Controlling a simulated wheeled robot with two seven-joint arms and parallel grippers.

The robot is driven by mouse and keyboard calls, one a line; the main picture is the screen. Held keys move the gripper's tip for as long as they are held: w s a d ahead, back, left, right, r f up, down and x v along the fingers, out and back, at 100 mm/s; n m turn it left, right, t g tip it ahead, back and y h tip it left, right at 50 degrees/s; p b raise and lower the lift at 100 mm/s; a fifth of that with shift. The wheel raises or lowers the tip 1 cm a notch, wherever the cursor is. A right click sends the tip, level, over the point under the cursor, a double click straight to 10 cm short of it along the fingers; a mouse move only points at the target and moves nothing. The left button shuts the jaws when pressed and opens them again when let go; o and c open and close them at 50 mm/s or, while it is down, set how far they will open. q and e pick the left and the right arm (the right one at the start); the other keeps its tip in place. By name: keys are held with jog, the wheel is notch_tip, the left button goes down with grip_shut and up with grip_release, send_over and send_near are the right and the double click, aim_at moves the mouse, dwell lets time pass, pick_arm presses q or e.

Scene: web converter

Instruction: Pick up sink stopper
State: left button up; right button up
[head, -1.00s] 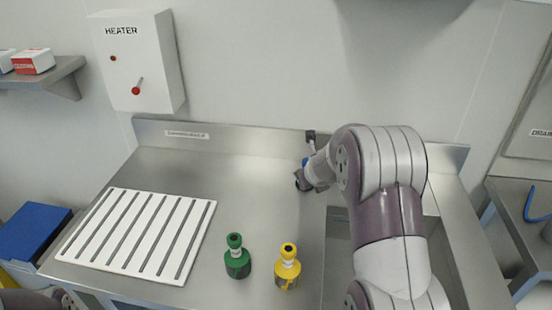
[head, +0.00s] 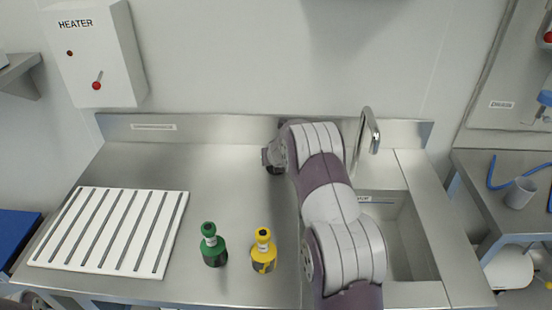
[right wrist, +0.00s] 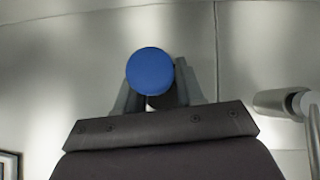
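A round blue top (right wrist: 150,72) shows between the fingers of my right gripper in the right wrist view, a little nearer the left finger, whose tip it partly covers. I cannot tell if it is the sink stopper or if the fingers press on it. In the head view my right gripper (head: 270,160) is low over the back of the steel counter, left of the sink (head: 405,245), and the blue top is hidden. I make out no other stopper; my right arm covers part of the sink. My left gripper is not in view.
A faucet (head: 371,130) stands behind the sink. A green-topped bottle (head: 213,245) and a yellow-topped bottle (head: 263,252) stand at the front. A white slotted rack (head: 110,230) lies at left. The counter (head: 215,175) between rack and gripper is clear.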

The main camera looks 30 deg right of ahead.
jog(key=shift+w+d+f, duration=0.1)
jog(key=shift+w+f, duration=0.05)
jog(key=shift+w, duration=0.05)
jog(key=shift+s, duration=0.1)
grip_shut()
